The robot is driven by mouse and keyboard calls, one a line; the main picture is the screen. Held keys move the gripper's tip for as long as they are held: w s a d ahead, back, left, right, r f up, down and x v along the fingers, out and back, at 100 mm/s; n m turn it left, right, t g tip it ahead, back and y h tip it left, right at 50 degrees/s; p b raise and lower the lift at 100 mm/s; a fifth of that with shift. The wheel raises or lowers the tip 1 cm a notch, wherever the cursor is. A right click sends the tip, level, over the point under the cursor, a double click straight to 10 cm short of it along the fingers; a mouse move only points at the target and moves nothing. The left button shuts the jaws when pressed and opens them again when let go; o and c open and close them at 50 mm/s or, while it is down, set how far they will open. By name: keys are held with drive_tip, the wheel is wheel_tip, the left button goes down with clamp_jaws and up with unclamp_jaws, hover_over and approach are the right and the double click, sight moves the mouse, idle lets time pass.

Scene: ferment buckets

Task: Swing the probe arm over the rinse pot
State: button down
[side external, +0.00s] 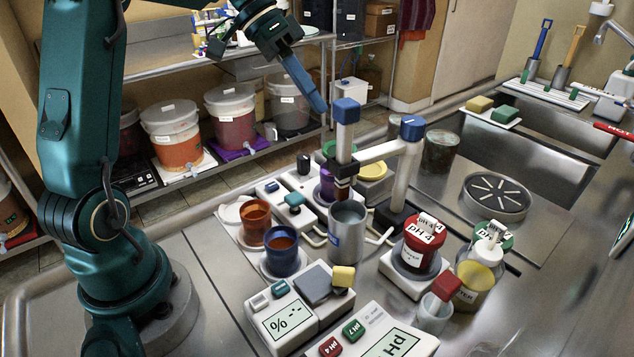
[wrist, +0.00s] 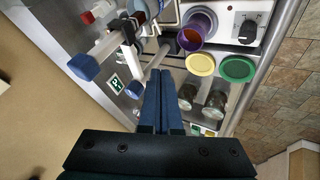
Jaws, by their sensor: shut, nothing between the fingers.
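The probe arm (side external: 388,150) is a pale bar on an upright post with a blue cap (side external: 412,128). At its other end is a probe holder with a second blue cap (side external: 346,111) and a dark probe hanging down. A steel pot with a blue label (side external: 347,236), apparently the rinse pot, stands in front of the purple cup (side external: 326,187). The probe tip is near both; I cannot tell which it is over. My gripper (side external: 321,107) is shut and empty, its tips just left of the holder's cap. In the wrist view its fingers (wrist: 164,76) point down beside the blue-capped posts.
Red (side external: 256,220) and blue (side external: 283,248) cups stand left of the pot. A red pH jar (side external: 424,238) and a bottle (side external: 474,280) stand to the right, with meters in front. A yellow lid (side external: 372,171) lies behind. The steel counter at front left is bare.

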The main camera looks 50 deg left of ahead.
sight(379, 154)
drive_tip(key=x, duration=0.5)
drive_tip(key=shift+d+f, duration=0.2)
drive_tip(key=shift+f, duration=0.05)
drive_tip(key=d, duration=0.3)
drive_tip(key=shift+s+d, duration=0.2)
drive_tip(key=shift+d, duration=0.2)
